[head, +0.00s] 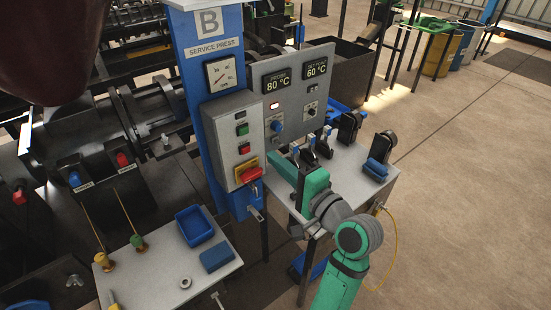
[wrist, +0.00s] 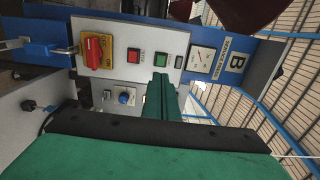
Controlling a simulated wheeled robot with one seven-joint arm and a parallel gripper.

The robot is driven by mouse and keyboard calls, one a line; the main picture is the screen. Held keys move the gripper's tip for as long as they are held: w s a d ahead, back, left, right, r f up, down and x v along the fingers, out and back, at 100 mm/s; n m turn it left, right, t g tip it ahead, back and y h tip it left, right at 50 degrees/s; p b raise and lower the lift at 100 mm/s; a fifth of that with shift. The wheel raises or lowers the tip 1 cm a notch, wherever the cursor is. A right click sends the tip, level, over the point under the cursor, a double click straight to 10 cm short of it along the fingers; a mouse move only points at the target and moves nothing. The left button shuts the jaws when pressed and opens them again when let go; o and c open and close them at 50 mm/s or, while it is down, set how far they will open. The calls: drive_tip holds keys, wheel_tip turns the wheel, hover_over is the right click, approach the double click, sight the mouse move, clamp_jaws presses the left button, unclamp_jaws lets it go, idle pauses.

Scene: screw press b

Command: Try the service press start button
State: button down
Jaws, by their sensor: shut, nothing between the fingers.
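The service press start button is the green button (head: 242,130) on the grey control box (head: 222,140) of the blue column. In the wrist view the green button (wrist: 162,60) shows just beyond my fingertips. A red button (head: 245,148) sits below it in the head view. My gripper (wrist: 160,76) is shut and empty, its green fingers pointing toward the box. A narrow gap shows between the fingertips and the button in the picture; the real distance is hard to judge. In the head view my gripper (head: 272,160) is right of the box.
A red switch on a yellow plate (head: 249,168) is at the box's lower end. A display panel (head: 290,95) with a blue knob stands to the right. A small table (head: 345,190) with clamps lies under my arm. Open floor is at the right.

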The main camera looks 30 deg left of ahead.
sight(245, 132)
drive_tip(key=x, duration=1.1)
drive_tip(key=shift+w+a, duration=0.1)
drive_tip(key=shift+a, duration=0.1)
drive_tip(key=shift+w+a, duration=0.2)
drive_tip(key=shift+a, duration=0.25)
drive_tip(key=shift+a+r, duration=0.2)
drive_tip(key=shift+a, duration=0.25)
drive_tip(key=shift+d+f, duration=0.1)
drive_tip(key=shift+d, duration=0.45)
drive_tip(key=v, duration=1.4)
